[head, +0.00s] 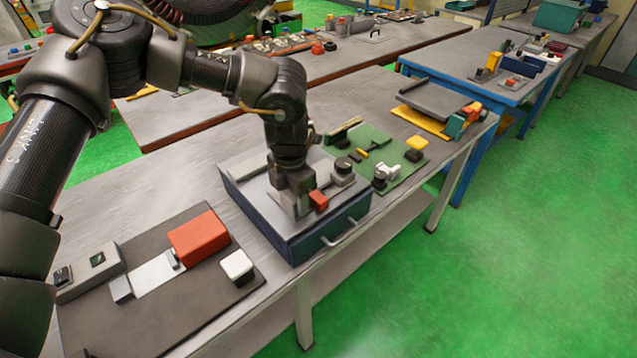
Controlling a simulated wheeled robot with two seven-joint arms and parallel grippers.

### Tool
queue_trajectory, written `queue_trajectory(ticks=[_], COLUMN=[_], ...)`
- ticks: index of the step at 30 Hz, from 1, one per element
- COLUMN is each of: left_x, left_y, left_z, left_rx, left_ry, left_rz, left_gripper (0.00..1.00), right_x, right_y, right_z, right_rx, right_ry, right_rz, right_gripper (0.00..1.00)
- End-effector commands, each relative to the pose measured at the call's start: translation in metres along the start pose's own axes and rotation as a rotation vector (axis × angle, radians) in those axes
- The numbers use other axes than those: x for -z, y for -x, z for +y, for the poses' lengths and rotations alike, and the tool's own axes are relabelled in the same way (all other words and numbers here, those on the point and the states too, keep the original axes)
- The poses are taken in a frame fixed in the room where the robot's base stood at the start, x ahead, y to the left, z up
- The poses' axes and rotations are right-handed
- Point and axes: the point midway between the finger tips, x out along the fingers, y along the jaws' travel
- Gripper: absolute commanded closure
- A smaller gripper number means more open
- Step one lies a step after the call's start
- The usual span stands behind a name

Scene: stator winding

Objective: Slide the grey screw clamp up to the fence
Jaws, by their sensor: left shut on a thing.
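My left gripper (292,202) points down onto the grey top of a blue drawer box (318,244). It is shut on a small grey piece low on that top, which looks like the grey screw clamp; the fingers hide most of it. A small orange-red block (318,200) sits right beside the fingers, on their right. A round dark knob on a metal base (342,173) stands farther back on the same top. I cannot clearly make out the fence; the wrist hides part of the box top. My right gripper is not in view.
A dark mat (205,318) at the left holds an orange-red block (199,236), a white block (237,265) and a grey box (92,270). A green mat (402,148) behind the blue box carries small yellow, black and white parts.

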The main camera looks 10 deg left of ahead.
Motion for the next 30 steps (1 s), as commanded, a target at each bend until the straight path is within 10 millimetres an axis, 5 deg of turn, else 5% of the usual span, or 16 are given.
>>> queue_trajectory(ticks=[30], left_x=[0.004], left_y=[0.000], left_z=[0.033], left_rx=[-0.002], left_ry=[0.003], left_rz=[-0.001], left_gripper=[0.80], right_x=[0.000], right_y=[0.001], right_z=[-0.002], right_rx=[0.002], right_ry=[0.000], right_rz=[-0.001], right_gripper=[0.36])
